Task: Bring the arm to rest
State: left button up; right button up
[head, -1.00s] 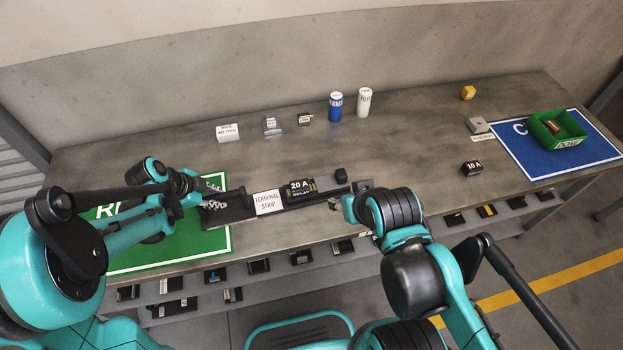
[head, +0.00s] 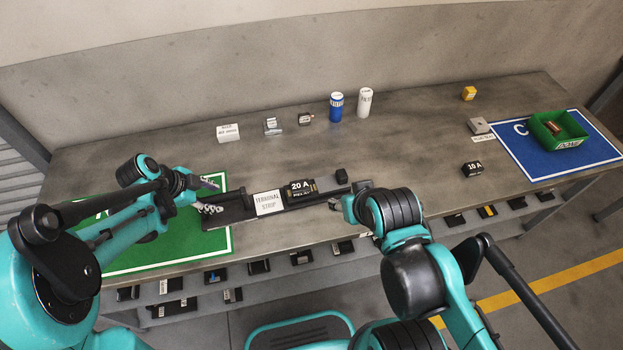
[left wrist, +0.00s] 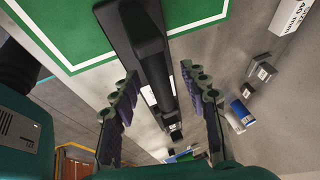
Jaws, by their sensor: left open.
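My left gripper (head: 214,196) is open and empty above the green mat (head: 205,243), near the left end of the black terminal strip rail (head: 230,212). In the left wrist view, its two fingers (left wrist: 160,75) stand apart, with the dark rail between and beyond them; contact cannot be judged. The rail carries a white "TERMINAL STRIP" label (head: 268,203) and a black "20 A" block (head: 300,191). My right gripper (head: 350,198) is by the rail's right end, partly hidden by its own arm; its jaw state is unclear.
A blue can (head: 336,107), a white can (head: 364,102) and small boxes stand at the back. A "10 A" block (head: 472,168) lies at the right. A green bin (head: 566,141) sits on the blue mat (head: 535,163).

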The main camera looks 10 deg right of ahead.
pick_arm(q)
jog(key=v, duration=1)
jog(key=shift+s, duration=0.1)
jog(key=s+r+n+t+y, duration=0.1)
jog(key=s+n+t+y, duration=0.3)
jog(key=s+n, duration=0.8)
jog(key=n, duration=0.6)
jog(key=shift+s+d+r, duration=0.25)
jog(key=shift+s+d, duration=0.1)
jog(key=shift+d, duration=0.05)
jog(key=shift+r, duration=0.1)
